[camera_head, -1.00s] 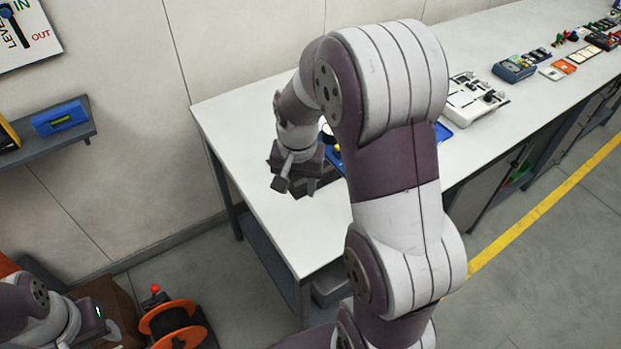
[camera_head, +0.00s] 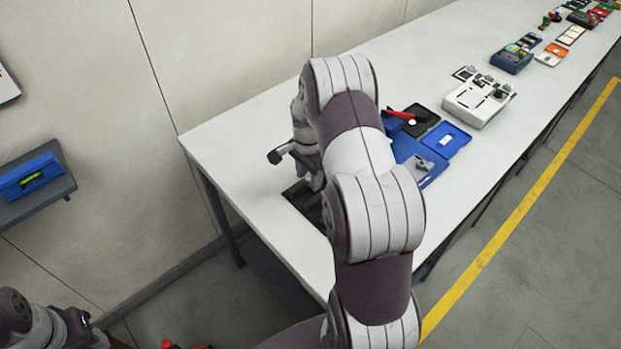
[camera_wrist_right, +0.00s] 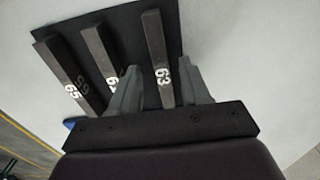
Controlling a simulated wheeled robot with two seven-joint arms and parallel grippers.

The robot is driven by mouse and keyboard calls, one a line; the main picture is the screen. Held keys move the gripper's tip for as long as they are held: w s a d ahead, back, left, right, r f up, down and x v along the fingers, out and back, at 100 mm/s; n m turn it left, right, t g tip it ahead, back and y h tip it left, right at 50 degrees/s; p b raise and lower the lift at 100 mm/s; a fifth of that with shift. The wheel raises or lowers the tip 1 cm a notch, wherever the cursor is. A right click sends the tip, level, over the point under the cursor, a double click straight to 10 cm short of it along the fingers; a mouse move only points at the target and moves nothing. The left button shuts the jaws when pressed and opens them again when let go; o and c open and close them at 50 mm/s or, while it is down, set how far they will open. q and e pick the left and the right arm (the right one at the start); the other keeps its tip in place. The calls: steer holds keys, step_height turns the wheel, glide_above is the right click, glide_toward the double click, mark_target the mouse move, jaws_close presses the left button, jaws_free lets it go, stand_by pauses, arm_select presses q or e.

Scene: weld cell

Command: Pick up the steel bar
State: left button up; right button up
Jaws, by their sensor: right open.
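Three dark steel bars lie side by side on a black mat in the right wrist view. The right-hand bar (camera_wrist_right: 157,50) is marked 63, the left-hand bar (camera_wrist_right: 70,75) is marked 65, and the middle bar's (camera_wrist_right: 103,58) number is partly hidden. My right gripper (camera_wrist_right: 160,66) is open, with one grey finger on each side of the bar marked 63; contact cannot be told. In the head view my right gripper (camera_head: 315,180) is over the dark mat (camera_head: 298,192) at the table's near left part, and my arm hides much of it. My left gripper is out of view.
The long white table (camera_head: 235,130) runs to the upper right. Beyond my arm are a blue case (camera_head: 453,140), a red-handled tool (camera_head: 399,114) and a white device (camera_head: 478,102). A wall shelf (camera_head: 40,200) holds a blue level at left. The table's left end is clear.

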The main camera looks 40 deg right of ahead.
steer(key=shift+w+f, duration=0.2)
steer(key=shift+f, duration=0.25)
steer(key=shift+s, duration=0.15)
jaws_close()
steer(key=shift+r, duration=0.1)
